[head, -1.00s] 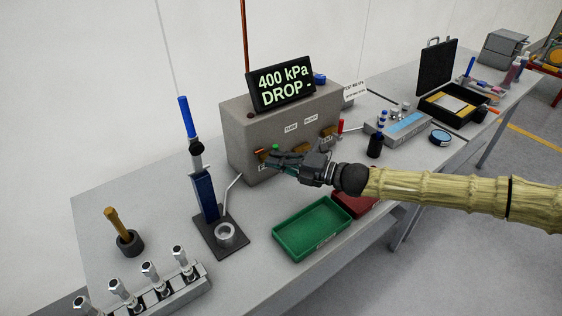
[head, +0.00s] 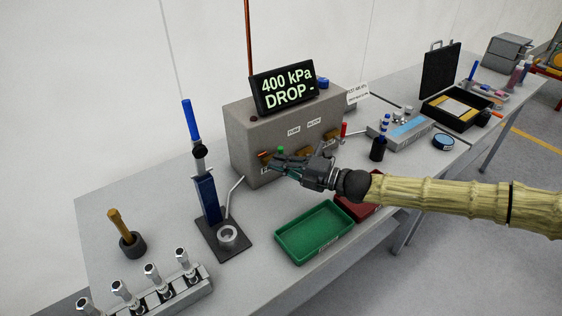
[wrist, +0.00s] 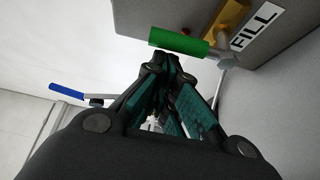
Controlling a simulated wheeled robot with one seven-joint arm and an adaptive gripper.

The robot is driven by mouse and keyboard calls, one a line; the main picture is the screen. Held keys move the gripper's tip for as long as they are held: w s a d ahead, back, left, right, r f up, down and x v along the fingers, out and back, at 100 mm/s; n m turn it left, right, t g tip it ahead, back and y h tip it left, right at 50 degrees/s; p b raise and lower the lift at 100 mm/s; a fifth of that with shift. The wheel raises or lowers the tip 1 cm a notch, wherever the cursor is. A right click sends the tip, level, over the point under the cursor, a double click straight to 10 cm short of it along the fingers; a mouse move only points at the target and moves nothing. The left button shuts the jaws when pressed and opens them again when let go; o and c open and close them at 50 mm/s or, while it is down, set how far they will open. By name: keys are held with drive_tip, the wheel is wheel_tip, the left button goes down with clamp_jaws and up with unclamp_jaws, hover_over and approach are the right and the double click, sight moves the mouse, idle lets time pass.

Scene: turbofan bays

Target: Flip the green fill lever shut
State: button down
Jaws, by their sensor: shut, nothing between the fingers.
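The green fill lever shows in the wrist view as a green handle (wrist: 178,41) on a grey arm, beside a brass fitting and a white FILL label (wrist: 257,26). The handle lies crosswise, just beyond my fingertips. In the head view the lever's green end (head: 280,150) is small, at the front of the grey test box (head: 250,143). My gripper (head: 269,166) is just in front of and below it, shut with nothing in it. In the wrist view my gripper (wrist: 158,68) points at the handle; I cannot tell whether they touch.
A green tray (head: 314,232) and a red tray (head: 356,209) lie below my arm. A blue-handled press (head: 206,195) stands left of the box. A red-ended lever (head: 343,130) is at the box's right. The display (head: 286,89) reads "400 kPa DROP -".

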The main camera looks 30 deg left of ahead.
drive_tip(key=s+d+b, duration=0.2)
drive_tip(key=d, duration=0.7)
drive_tip(key=shift+s+b, duration=0.2)
drive_tip(key=shift+b, duration=0.2)
drive_tip(key=shift+d+r, duration=0.15)
